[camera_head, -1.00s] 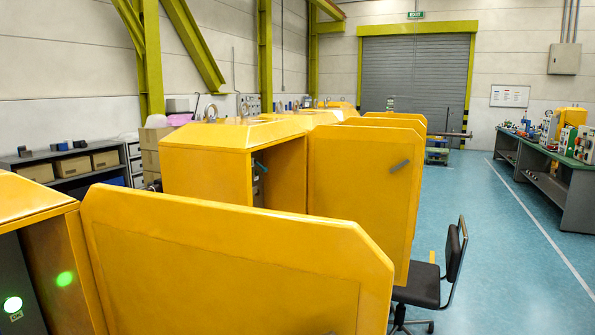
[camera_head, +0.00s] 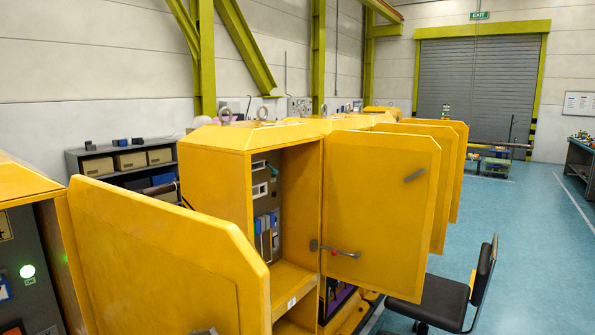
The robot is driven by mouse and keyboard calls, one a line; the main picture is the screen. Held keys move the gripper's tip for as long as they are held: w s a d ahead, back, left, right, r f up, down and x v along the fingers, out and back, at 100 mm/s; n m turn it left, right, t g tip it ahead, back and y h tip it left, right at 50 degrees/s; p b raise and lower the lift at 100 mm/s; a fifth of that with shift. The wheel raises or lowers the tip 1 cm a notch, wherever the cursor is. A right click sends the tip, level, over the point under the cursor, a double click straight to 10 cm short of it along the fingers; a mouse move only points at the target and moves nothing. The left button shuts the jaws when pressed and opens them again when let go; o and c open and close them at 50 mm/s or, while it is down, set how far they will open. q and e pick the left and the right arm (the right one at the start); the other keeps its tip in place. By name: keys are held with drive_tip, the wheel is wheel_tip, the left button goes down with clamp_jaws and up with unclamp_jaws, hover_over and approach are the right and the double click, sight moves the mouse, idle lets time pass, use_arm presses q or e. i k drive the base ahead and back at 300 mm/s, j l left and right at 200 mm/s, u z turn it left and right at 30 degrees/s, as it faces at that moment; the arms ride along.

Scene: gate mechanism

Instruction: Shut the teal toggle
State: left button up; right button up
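A small teal piece (camera_head: 259,164), likely the teal toggle, shows high inside the open middle yellow cabinet (camera_head: 213,190). It is partly hidden by the cabinet's front edge and too small to tell its position. Neither of my grippers is in view.
A nearer open yellow door (camera_head: 165,255) stands in the left foreground, beside a cabinet with a lit green lamp (camera_head: 27,271). A black chair (camera_head: 440,298) stands at the lower right. A dark shelf (camera_head: 120,165) stands behind.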

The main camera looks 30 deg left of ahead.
sight(274, 171)
drive_tip(key=i+l, duration=0.25)
drive_tip(key=i, duration=0.15)
drive_tip(key=i+l, duration=0.3)
drive_tip(key=i, duration=0.15)
drive_tip(key=i+l, duration=0.25)
drive_tip(key=i, duration=0.15)
drive_tip(key=i+j+u, duration=0.1)
drive_tip(key=i+u, duration=0.75)
drive_tip(key=i+l+u, duration=0.2)
drive_tip(key=u, duration=0.25)
drive_tip(key=i, duration=0.15)
